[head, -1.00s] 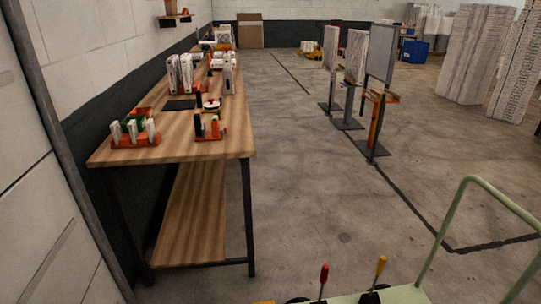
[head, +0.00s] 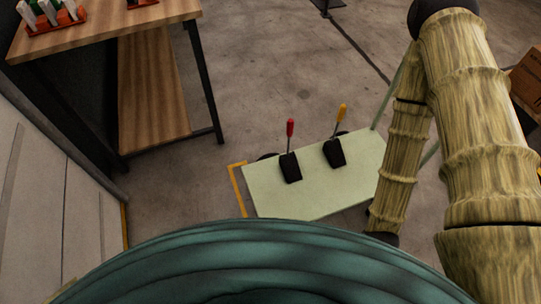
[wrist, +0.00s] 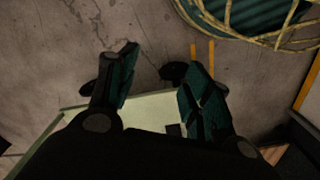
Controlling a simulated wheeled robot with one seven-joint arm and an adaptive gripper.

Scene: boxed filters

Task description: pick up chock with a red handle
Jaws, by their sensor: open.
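The chock with a red handle (head: 291,167) is a black wedge with an upright red-topped stick. It stands on a pale green cart deck (head: 305,197) in the head view. A similar black chock with a yellow handle (head: 334,153) stands just right of it. In the wrist view my gripper (wrist: 163,90) is open, its two dark fingers apart over the cart's edge. A small dark patch (wrist: 173,130) shows on the deck between them; I cannot tell which chock it belongs to. My gripper's fingers are not visible in the head view.
A wooden workbench (head: 100,36) with a lower shelf stands at the left, an orange rack (head: 50,19) on top. Yellow floor tape (head: 237,185) runs beside the cart. A brown box (head: 527,78) is at the far right. Open concrete floor lies behind the cart.

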